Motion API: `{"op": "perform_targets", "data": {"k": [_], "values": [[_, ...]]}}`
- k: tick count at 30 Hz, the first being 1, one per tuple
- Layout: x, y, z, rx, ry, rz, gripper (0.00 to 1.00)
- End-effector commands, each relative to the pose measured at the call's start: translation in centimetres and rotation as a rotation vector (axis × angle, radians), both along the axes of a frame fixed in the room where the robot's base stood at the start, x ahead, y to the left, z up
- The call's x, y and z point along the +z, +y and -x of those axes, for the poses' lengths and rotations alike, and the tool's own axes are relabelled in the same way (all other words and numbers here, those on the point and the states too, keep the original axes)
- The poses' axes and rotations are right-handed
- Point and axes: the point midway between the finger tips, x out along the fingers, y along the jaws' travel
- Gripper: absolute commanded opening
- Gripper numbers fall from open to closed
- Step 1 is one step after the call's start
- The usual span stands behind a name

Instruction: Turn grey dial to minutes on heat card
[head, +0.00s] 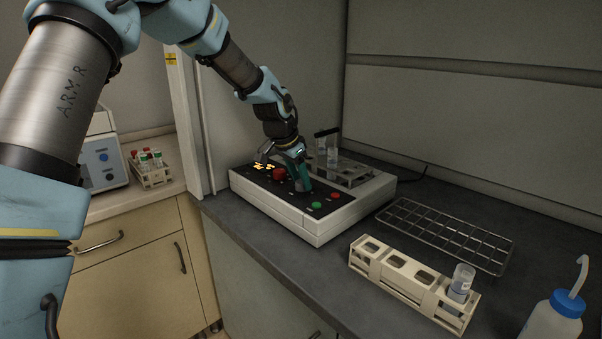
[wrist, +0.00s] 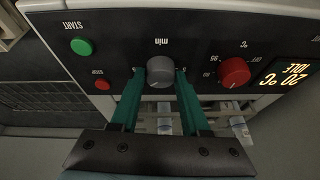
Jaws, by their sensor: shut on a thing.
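The grey dial (wrist: 160,72) is on the black front panel of the white heating block (head: 315,228), under the label "min". My gripper (head: 299,172) is over the panel, and its two teal fingers (wrist: 160,85) are closed on the dial's sides in the wrist view. In the head view the fingers partly hide the grey dial (head: 302,185). The display (wrist: 290,78) reads "20 °C" and "IDLE", upside down in the wrist view. The heat card is not identifiable in either view.
On the panel are a red dial (wrist: 233,72) marked °C, a green START button (wrist: 82,46) and a red STOP button (wrist: 102,85). A wire rack (head: 445,235), a beige rack (head: 390,268) with one vial and a wash bottle (head: 553,316) stand to the right.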

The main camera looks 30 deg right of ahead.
Motion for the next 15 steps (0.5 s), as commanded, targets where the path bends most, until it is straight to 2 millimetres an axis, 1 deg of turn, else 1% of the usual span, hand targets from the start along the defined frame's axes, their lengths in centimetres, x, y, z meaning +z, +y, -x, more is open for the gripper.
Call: {"op": "perform_targets", "data": {"k": [6,15], "values": [[0.17,0.15,-0.21,-0.198,0.004,-0.001,0.0],[0.03,0.13,-0.38,-0.427,0.002,-0.001,0.0]]}}
